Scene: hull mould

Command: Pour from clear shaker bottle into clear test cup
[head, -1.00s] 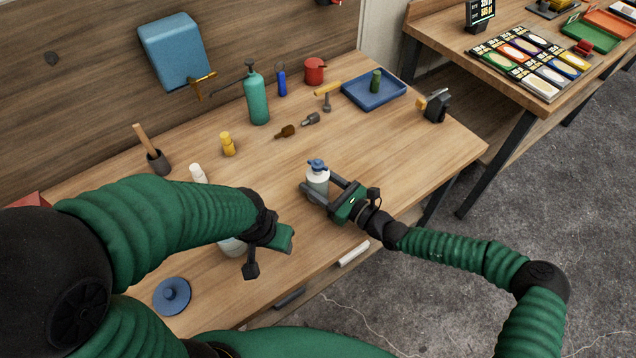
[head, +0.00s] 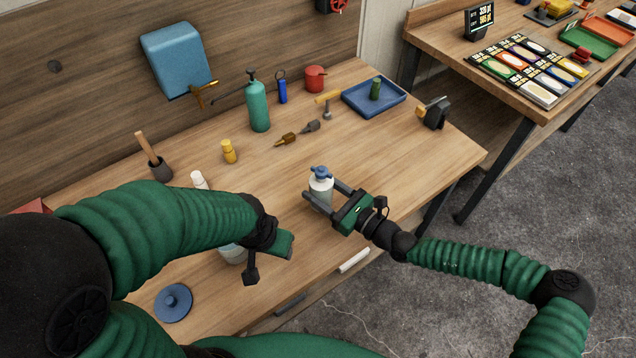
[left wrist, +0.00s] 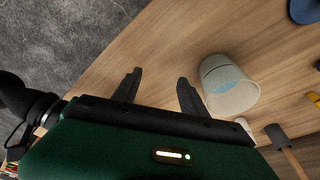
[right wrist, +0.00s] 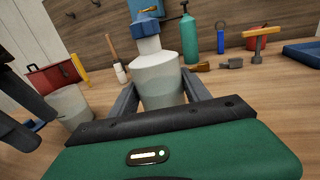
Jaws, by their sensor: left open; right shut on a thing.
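The clear shaker bottle (head: 321,189) has a blue cap and holds pale contents. It stands upright between the fingers of my right gripper (head: 322,199), which is shut on it. The bottle fills the middle of the right wrist view (right wrist: 158,80). The clear test cup (head: 233,254) is mostly hidden behind my left arm in the head view. It shows whole in the left wrist view (left wrist: 229,86) and at the left of the right wrist view (right wrist: 70,107). My left gripper (left wrist: 156,82) is open and empty, beside the cup.
A blue lid (head: 173,302) lies at the bench's front left.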

